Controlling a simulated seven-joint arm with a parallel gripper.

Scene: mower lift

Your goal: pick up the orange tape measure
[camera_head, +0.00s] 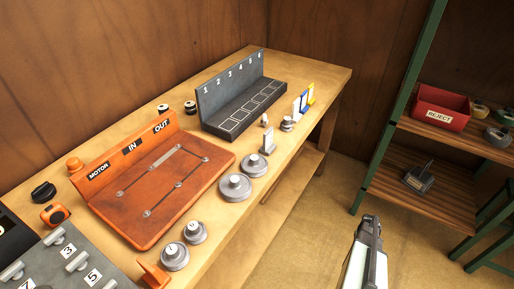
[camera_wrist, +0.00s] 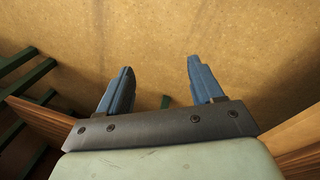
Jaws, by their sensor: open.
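The orange tape measure (camera_head: 55,214), a small rounded orange block with a dark face, sits on the wooden workbench (camera_head: 330,78) at the far left of the head view. It lies just left of the orange motor board (camera_head: 140,215). My gripper (camera_head: 370,224) is right of the bench, over the floor, well away from the tape measure. In the wrist view my gripper (camera_wrist: 160,65) has its two blue fingers apart with nothing between them. The tape measure is not in the wrist view.
A black knob (camera_head: 43,191) stands behind the tape measure, and a grey numbered panel (camera_head: 48,265) is in front. Grey weights (camera_head: 235,187) line the board's right side. A grey numbered rack (camera_head: 245,100) stands farther back. A shelf with a red reject bin (camera_head: 440,108) is at right.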

